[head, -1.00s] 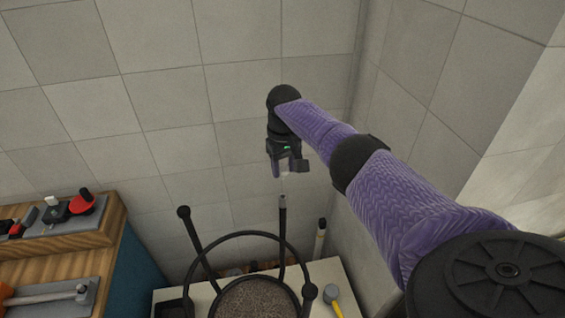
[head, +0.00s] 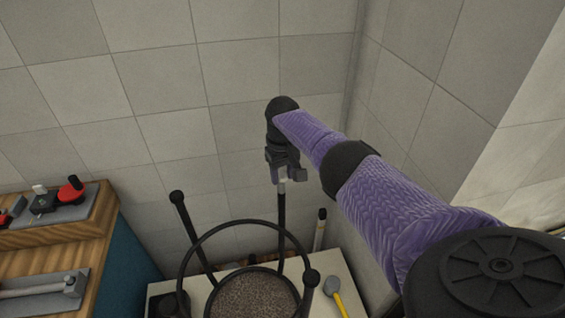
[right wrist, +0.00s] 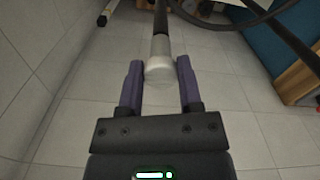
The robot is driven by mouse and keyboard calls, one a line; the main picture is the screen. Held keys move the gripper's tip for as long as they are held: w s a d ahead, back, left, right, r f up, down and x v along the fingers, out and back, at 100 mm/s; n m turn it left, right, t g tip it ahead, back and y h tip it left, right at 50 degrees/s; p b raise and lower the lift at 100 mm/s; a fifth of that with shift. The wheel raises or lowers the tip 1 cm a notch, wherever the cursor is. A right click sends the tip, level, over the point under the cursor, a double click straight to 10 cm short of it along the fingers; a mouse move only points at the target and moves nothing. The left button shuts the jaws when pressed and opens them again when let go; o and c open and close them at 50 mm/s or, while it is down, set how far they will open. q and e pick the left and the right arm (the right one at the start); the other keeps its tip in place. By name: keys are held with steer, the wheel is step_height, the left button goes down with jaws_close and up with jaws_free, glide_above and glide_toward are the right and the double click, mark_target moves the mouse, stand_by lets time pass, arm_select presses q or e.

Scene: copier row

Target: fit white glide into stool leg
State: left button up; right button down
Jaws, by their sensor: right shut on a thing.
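The stool (head: 236,225) stands upside down with its legs pointing up, a black ring around them and a speckled round pad below. My right gripper (head: 281,180) is at the top of the far stool leg (head: 281,220). In the right wrist view its fingers (right wrist: 160,85) are shut on the white glide (right wrist: 159,69), a short pale cylinder. The glide is in line with the leg (right wrist: 160,20), against or over its pale end; how deep it sits I cannot tell. My left gripper is not in view.
The stool is on a pale bench (head: 340,262). A yellow-handled mallet (head: 335,288) lies to its right, and a white tube with a black top (head: 320,230) stands behind. A wooden cabinet (head: 95,235) with tools is at left. Tiled walls close in behind and right.

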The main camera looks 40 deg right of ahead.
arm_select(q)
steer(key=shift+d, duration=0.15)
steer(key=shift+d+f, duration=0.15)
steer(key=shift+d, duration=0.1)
arm_select(e)
steer(key=shift+f, duration=0.25)
steer(key=shift+c, duration=1)
jaws_free()
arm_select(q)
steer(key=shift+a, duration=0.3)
